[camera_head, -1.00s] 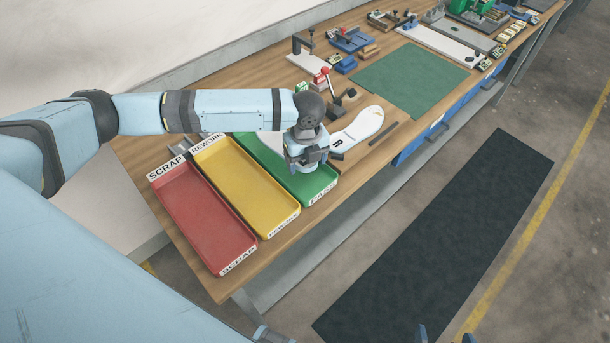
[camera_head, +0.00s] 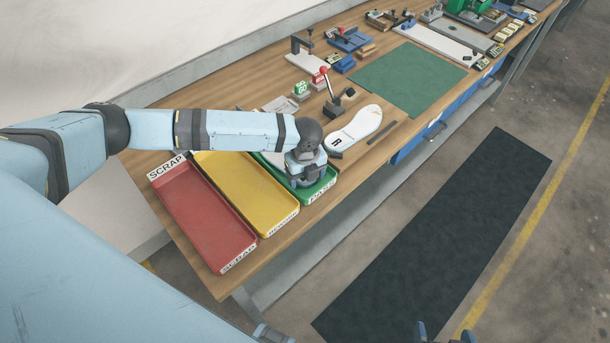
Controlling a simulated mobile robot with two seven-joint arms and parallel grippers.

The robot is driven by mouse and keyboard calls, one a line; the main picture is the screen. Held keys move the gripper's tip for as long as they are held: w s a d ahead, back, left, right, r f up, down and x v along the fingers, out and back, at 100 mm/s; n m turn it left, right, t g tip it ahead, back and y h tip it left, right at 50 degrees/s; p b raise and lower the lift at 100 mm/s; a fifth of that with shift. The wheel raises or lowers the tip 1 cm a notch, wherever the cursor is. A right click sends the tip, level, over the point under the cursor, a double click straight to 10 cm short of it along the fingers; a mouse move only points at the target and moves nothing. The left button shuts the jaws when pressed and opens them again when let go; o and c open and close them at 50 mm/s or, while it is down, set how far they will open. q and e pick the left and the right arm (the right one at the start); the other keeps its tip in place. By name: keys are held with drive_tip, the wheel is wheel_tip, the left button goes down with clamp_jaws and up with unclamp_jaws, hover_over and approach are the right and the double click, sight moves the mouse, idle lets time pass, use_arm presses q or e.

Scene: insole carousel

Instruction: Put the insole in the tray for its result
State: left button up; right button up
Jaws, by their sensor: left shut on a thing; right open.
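My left gripper (camera_head: 306,184) points down over the front part of the green PASS tray (camera_head: 322,190). It is shut on a pale insole, which is mostly hidden by the gripper and forearm; a light patch shows inside the tray beside the arm. I cannot tell whether the insole touches the tray floor. The yellow REWORK tray (camera_head: 245,190) and red SCRAP tray (camera_head: 205,215) stand to the left, both empty. A white insole-shaped piece (camera_head: 355,128) marked R lies on the bench right of the green tray. My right gripper (camera_head: 444,334) shows only its fingertips at the bottom edge, apart.
A dark strip (camera_head: 380,132) and a green mat (camera_head: 410,78) lie to the right. Fixtures fill the far bench. A black mat (camera_head: 440,235) covers the floor.

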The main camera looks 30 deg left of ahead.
use_arm(q)
drive_tip(key=shift+s+f, duration=0.5)
drive_tip(key=shift+f, duration=0.4)
drive_tip(key=o, duration=0.6)
drive_tip(key=shift+o, duration=0.3)
drive_tip(key=shift+w+d+f, duration=0.1)
drive_tip(key=r, duration=0.3)
drive_tip(key=w+r, duration=0.1)
drive_tip(key=r, duration=0.1)
drive_tip(key=shift+a+r+b, duration=0.2)
drive_tip(key=shift+r+b, duration=0.1)
drive_tip(key=shift+b, duration=0.05)
wheel_tip(320, 180, up, 8)
drive_tip(key=shift+s+d, duration=0.1)
drive_tip(key=shift+d, duration=0.05)
